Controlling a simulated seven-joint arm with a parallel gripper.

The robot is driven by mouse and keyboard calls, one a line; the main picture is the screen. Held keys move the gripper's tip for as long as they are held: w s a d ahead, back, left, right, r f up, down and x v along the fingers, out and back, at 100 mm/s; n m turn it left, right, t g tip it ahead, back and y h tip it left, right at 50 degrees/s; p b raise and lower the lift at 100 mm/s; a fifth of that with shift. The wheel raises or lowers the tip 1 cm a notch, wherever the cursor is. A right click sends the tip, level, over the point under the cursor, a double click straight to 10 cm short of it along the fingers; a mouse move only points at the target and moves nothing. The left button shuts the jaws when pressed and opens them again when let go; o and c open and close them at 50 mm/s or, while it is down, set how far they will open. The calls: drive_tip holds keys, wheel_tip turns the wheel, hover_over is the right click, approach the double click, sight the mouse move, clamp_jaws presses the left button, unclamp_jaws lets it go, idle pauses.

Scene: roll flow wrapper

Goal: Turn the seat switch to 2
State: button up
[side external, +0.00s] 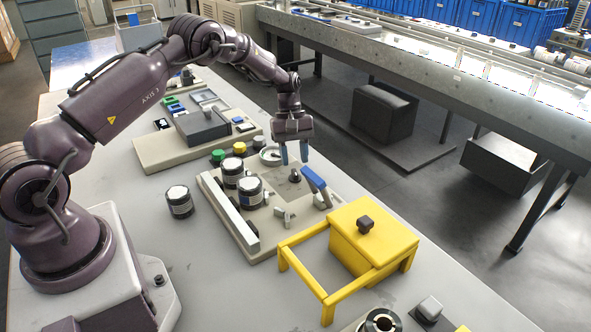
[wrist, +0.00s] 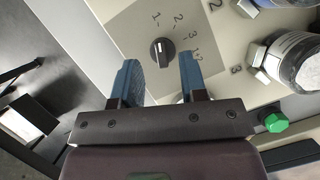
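The seat switch (wrist: 162,52) is a small black round knob with a white pointer mark, set on a grey square dial plate (wrist: 135,25) with printed numbers 1, 2 and 3 around it. Its pointer faces roughly up in the wrist view, near the 1 and 2 labels; the exact setting is hard to tell. In the side view the knob (side external: 295,177) sits on the beige panel (side external: 262,240). My gripper (side external: 294,156) is above it, with blue fingers pointing down. In the wrist view my gripper (wrist: 159,62) is open, the fingers spread on either side of the knob, apparently not touching it.
A blue-handled lever (side external: 315,182) stands close to the right of the switch. White-labelled rolls (side external: 249,191) stand on the panel's left part. A yellow box and frame (side external: 373,233) is in front.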

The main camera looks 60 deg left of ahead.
sight(296, 174)
drive_tip(key=shift+x, duration=1.9)
drive_tip(key=c, duration=0.6)
drive_tip(key=shift+o, duration=0.3)
drive_tip(key=shift+m, duration=0.3)
drive_tip(key=shift+s+a+m+g+y, duration=0.1)
drive_tip(key=shift+m+g+y, duration=0.4)
drive_tip(key=shift+m, duration=1.05)
drive_tip(key=shift+a+m+g+y, duration=0.1)
drive_tip(key=shift+m+g+y, duration=0.35)
drive_tip(key=shift+m, duration=1.1)
drive_tip(key=o, duration=0.5)
